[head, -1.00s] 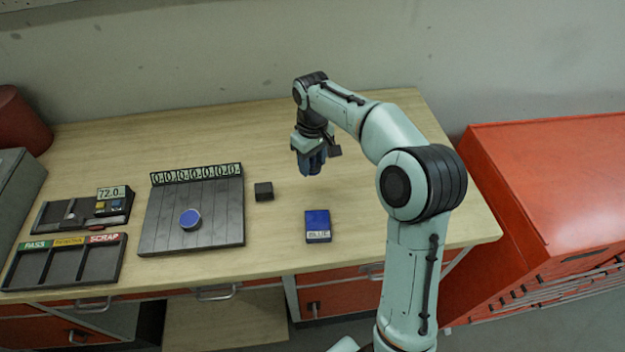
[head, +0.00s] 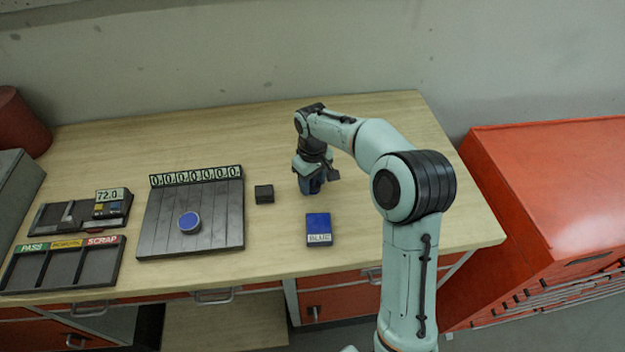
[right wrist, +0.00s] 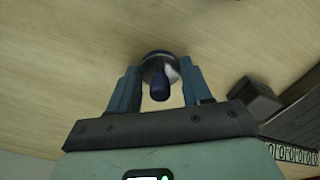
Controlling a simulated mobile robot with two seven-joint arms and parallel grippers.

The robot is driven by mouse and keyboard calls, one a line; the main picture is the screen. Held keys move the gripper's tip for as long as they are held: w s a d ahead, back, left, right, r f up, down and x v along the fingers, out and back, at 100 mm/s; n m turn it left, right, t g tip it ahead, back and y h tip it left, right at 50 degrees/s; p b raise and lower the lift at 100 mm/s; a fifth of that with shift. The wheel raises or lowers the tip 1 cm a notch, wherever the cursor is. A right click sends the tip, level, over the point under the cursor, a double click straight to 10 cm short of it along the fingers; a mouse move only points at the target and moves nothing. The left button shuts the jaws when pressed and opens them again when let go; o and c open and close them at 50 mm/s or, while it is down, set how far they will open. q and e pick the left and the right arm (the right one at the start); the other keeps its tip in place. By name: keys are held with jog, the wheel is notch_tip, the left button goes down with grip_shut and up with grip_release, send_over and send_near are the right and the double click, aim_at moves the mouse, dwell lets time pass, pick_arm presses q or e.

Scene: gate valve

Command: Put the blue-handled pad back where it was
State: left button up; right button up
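The blue-handled pad (right wrist: 160,76) shows in the right wrist view as a round, dark and silvery disc with a dark blue handle pointing towards the camera. My right gripper (right wrist: 160,82) is open, its two blue fingers on either side of the handle with a gap at each side. In the head view my right gripper (head: 311,188) points down at the table, right of a small dark block, and hides the pad. A blue box labelled BLUE (head: 319,226) lies in front of it. My left gripper is not in view.
A slatted dark board (head: 215,215) with a row of number tiles carries a round blue-topped piece (head: 189,222). The small dark block (head: 264,193) stands beside it. A PASS/SCRAP tray (head: 103,265) and a 72.0 display (head: 110,195) are at left. The back of the table is clear.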

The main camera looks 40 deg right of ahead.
jog(key=o, duration=0.4)
jog(key=shift+s, duration=0.1)
jog(key=shift+c, duration=0.2)
jog(key=shift+r, duration=0.2)
notch_tip(320, 180, up, 11)
jog(key=shift+r+p, duration=0.2)
jog(key=shift+p, duration=0.7)
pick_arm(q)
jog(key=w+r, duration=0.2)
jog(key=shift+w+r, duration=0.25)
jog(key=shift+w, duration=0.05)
pick_arm(e)
jog(key=shift+r, duration=0.3)
